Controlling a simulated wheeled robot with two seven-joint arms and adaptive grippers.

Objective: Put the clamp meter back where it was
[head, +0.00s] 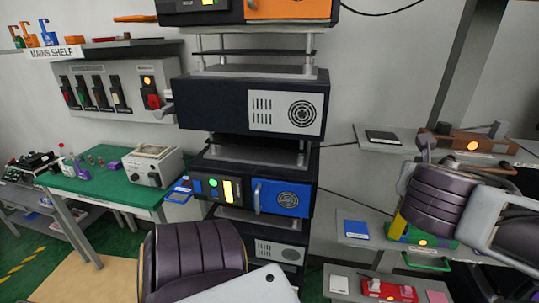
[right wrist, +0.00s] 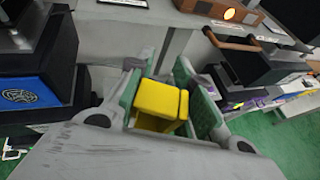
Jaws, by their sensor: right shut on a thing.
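The clamp meter appears to be the yellow block (right wrist: 158,100) between the green-padded fingers of my right gripper (right wrist: 165,95). The gripper is shut on it. In the head view a yellow sliver (head: 398,224) shows beside my right wrist, in front of the right-hand shelves. The wrist hides most of the gripper and meter there. I cannot tell if the meter touches anything below. My left arm shows at the bottom of the head view, but its gripper is out of view.
Right-hand shelves carry a brown lever fixture (head: 470,141), a green one (head: 432,238) and a red one (head: 388,290), each with an orange lamp. A blue pad (head: 355,229) lies on the middle shelf. An equipment rack (head: 250,105) stands centre; a green table (head: 115,185) is left.

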